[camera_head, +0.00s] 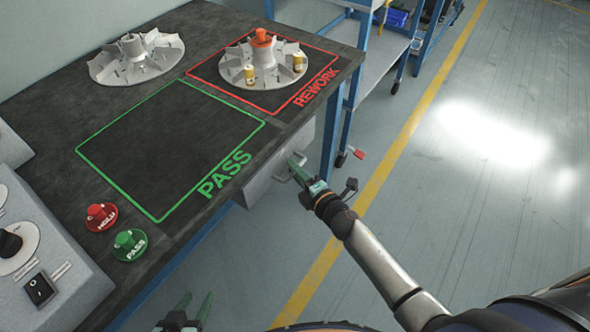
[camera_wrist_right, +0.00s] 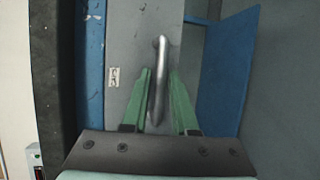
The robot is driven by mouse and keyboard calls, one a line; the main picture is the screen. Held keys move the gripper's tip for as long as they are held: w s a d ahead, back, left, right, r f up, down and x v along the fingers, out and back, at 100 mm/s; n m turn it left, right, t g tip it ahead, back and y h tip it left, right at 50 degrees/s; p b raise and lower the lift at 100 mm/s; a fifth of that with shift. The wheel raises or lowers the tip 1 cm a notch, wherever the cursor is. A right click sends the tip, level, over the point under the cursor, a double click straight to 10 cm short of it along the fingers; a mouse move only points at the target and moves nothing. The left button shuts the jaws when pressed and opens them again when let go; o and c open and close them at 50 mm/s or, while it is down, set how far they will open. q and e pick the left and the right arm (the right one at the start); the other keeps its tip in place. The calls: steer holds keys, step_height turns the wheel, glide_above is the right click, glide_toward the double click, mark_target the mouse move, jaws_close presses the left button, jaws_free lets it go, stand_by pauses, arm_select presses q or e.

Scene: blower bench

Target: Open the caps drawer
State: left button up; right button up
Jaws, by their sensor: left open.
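The caps drawer (camera_head: 266,183) is a grey box front under the bench's right edge, with a metal bar handle. The handle (camera_wrist_right: 160,75) stands upright in the right wrist view, and a small label sits on the drawer front left of it. My right gripper (camera_head: 294,165) is at the handle. Its two green fingers (camera_wrist_right: 162,85) are apart, one each side of the bar; the left finger looks very close to it, and contact cannot be told. In the head view no gap shows at the drawer front. My left gripper (camera_head: 190,305) is open and empty at the bottom, away from the drawer.
The dark bench (camera_head: 60,130) has a green PASS square (camera_head: 170,145), empty, and a red REWORK square holding an impeller (camera_head: 262,60). Another impeller (camera_head: 136,58) lies at the back left. Blue bench legs (camera_head: 332,130) stand near the drawer. Floor to the right is clear.

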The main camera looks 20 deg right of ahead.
jaws_close()
stand_by(1.2)
